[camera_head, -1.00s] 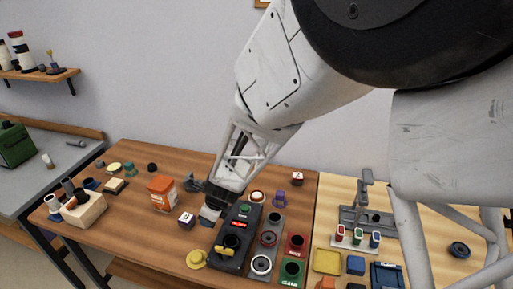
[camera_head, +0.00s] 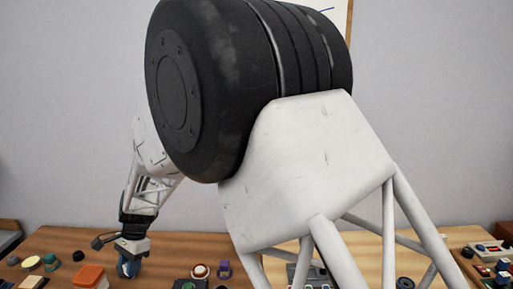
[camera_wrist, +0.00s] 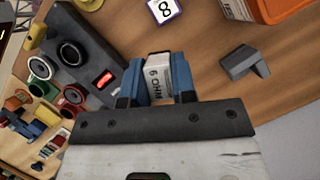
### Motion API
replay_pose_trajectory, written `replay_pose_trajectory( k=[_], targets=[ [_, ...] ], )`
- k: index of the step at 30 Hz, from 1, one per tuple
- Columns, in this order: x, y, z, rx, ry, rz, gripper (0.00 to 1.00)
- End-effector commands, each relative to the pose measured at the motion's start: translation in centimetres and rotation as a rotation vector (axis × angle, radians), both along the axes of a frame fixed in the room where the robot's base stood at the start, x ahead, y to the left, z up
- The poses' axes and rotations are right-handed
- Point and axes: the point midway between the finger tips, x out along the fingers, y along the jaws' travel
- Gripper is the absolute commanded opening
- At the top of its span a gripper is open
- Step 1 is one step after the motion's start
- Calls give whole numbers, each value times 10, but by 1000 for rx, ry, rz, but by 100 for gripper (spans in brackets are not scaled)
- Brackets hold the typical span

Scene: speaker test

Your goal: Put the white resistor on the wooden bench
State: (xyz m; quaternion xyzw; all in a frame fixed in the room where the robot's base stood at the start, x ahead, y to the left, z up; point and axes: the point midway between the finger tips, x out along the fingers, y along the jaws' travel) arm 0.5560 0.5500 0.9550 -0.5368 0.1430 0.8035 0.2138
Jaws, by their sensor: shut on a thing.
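The white resistor (camera_wrist: 158,75) is a pale block marked "6 OHM". In the wrist view it sits between the blue fingers of my gripper (camera_wrist: 160,80), which is shut on it. The wooden bench (camera_head: 180,248) runs along the bottom of the head view and shows as brown wood (camera_wrist: 205,50) beneath the gripper in the wrist view. The gap between resistor and wood is hard to judge.
A black tester (camera_wrist: 105,55) with a red display is left of the resistor in the wrist view. A cube marked "8" (camera_wrist: 166,10), an orange jar (camera_wrist: 283,9) and a grey angled block (camera_wrist: 243,62) surround a patch of bare wood. Several small parts crowd the left.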

Motion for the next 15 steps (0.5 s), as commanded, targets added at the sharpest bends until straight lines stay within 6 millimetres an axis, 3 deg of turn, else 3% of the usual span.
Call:
replay_pose_trajectory(
  k=[15],
  targets=[
    [66,15,70,-2,0,754,0]
  ],
)
